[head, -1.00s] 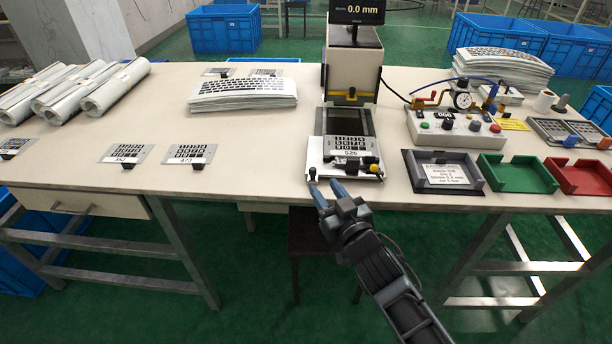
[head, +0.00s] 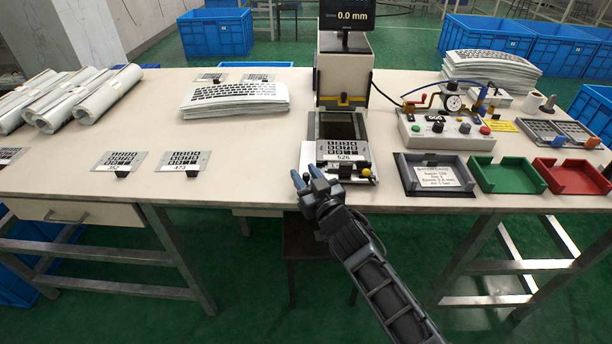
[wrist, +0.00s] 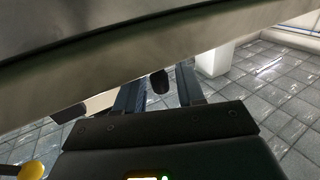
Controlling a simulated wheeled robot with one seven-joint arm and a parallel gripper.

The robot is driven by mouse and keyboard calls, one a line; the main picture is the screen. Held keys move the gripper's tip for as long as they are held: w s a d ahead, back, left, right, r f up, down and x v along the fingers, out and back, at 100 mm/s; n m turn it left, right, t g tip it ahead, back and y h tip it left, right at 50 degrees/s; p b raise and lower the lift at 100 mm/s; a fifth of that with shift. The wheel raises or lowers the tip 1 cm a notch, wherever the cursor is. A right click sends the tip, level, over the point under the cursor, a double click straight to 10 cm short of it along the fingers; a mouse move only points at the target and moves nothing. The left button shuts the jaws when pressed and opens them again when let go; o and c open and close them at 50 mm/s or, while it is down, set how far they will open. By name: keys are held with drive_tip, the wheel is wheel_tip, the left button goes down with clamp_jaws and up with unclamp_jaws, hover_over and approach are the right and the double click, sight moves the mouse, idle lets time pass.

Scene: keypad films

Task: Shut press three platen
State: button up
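The press (head: 341,78) is a beige housing with a yellow-and-black front edge and a display (head: 349,16) reading 0.0 mm. In front of it lies a metal plate with a black keypad pattern, labelled 526 (head: 343,158), on a pale base. Black fittings and a yellow ball knob (head: 366,172) sit at the front of this base. My gripper (head: 306,181) is at the base's front left corner, at the table edge, fingers apart. In the wrist view its two fingers (wrist: 160,92) are spread, with a dark rounded knob (wrist: 159,80) showing between them; contact is unclear.
A grey box with gauge and buttons (head: 455,130) stands right of the press. Grey (head: 405,178), green (head: 510,180) and red (head: 575,182) trays line the front right. Keypad plates (head: 118,163) lie left. The table edge is close below my gripper.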

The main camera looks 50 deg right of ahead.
clamp_jaws()
idle(0.3)
drive_tip(key=w+d+p, duration=0.2)
drive_tip(key=shift+w+d+r+p, duration=0.1)
drive_tip(key=shift+d+r+p, duration=0.05)
drive_tip(key=shift+d+p, duration=0.2)
drive_tip(key=shift+w+d+f, duration=0.2)
drive_tip(key=shift+w+d, duration=0.1)
drive_tip(key=shift+d, duration=0.2)
drive_tip(key=shift+o, duration=0.4)
unclamp_jaws()
